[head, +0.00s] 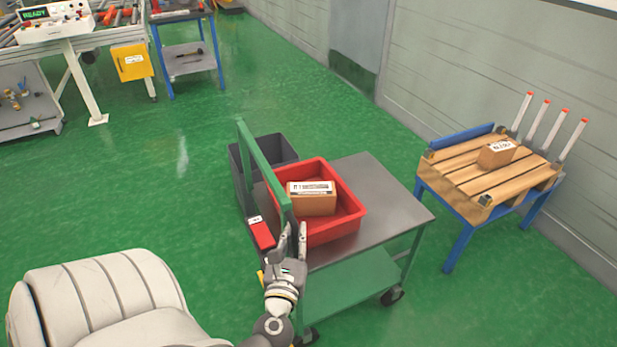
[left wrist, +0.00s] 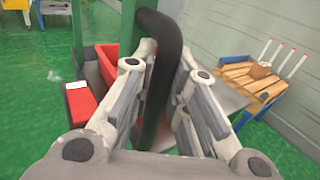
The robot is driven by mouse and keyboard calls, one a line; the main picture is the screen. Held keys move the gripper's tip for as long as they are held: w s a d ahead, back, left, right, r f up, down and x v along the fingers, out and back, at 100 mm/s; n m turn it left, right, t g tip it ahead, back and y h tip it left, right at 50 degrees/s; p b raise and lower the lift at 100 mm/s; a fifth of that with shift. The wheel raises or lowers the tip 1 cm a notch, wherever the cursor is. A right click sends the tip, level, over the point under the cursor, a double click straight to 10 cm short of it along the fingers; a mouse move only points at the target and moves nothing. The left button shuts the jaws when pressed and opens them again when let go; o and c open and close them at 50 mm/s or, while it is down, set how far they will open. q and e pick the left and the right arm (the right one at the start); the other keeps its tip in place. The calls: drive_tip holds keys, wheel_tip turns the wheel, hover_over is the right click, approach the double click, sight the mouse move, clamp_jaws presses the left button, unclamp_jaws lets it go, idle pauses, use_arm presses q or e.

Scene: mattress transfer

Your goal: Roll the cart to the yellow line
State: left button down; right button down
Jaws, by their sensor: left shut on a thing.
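The cart (head: 388,198) has a grey top, a lower green shelf and an upright green handle frame (head: 262,165) on its left side. My left gripper (head: 293,243) is at the near end of that frame. In the left wrist view its fingers are closed around a dark handle bar (left wrist: 166,75). A red bin (head: 350,212) holding a cardboard box (head: 312,203) sits on the cart top. I see no yellow line on the floor. My right gripper is not in view.
A dark grey bin (head: 277,148) is beyond the handle frame. A blue-legged stand with a wooden pallet top (head: 462,177) is to the right by the wall. Workbenches (head: 70,48) stand far left. Green floor (head: 160,150) is clear left of the cart.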

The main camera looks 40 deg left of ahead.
use_arm(q)
drive_tip(key=shift+s+a+f, duration=0.1)
drive_tip(key=shift+s+a, duration=0.2)
drive_tip(key=shift+s, duration=0.45)
drive_tip(key=c, duration=1.7)
unclamp_jaws()
drive_tip(key=shift+s, duration=0.1)
drive_tip(key=shift+s+a, duration=0.1)
drive_tip(key=v, duration=1.2)
